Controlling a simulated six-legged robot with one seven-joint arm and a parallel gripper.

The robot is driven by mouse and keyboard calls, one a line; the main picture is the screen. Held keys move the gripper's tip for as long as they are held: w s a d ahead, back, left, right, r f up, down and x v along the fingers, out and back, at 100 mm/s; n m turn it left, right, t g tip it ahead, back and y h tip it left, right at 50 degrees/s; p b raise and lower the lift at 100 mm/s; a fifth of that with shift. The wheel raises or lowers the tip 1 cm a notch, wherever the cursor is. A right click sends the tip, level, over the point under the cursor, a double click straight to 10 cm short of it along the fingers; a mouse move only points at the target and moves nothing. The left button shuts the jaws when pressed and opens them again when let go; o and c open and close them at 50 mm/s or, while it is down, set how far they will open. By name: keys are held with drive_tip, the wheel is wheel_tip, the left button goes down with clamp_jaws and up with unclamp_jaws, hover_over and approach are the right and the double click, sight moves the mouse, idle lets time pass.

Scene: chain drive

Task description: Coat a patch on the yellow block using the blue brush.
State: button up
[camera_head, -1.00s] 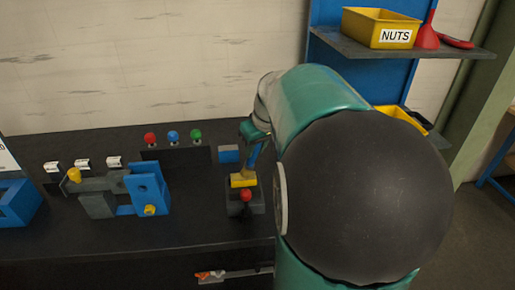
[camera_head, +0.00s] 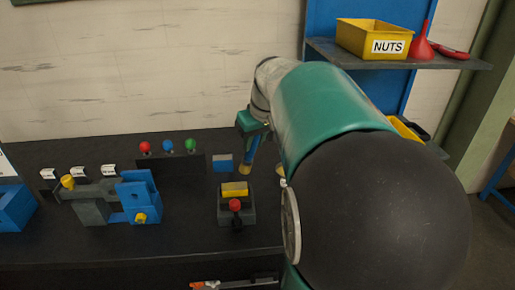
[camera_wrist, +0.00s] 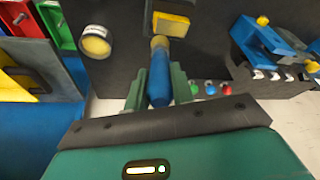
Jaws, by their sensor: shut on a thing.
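The yellow block (camera_head: 234,188) sits in a dark holder (camera_head: 222,214) with a red knob, on the bench. It also shows at the top of the wrist view (camera_wrist: 171,24). My gripper (camera_head: 253,142) is behind and right of the block in the head view, partly hidden by my arm. In the wrist view my gripper (camera_wrist: 158,92) is shut on the blue brush (camera_wrist: 159,80). The brush's tan tip (camera_wrist: 159,42) points toward the block and appears apart from it. I cannot tell whether the block's surface has a coated patch.
A blue and grey vise (camera_head: 138,198) is at the left. Red, blue and green knobs (camera_head: 168,146) stand at the back. A shelf (camera_head: 440,59) holds a yellow NUTS bin (camera_head: 375,39). The bench front is clear.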

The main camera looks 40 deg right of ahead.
drive_tip(key=shift+r, duration=1.35)
drive_tip(key=shift+f, duration=0.1)
drive_tip(key=shift+f, duration=0.3)
drive_tip(key=shift+r, duration=0.15)
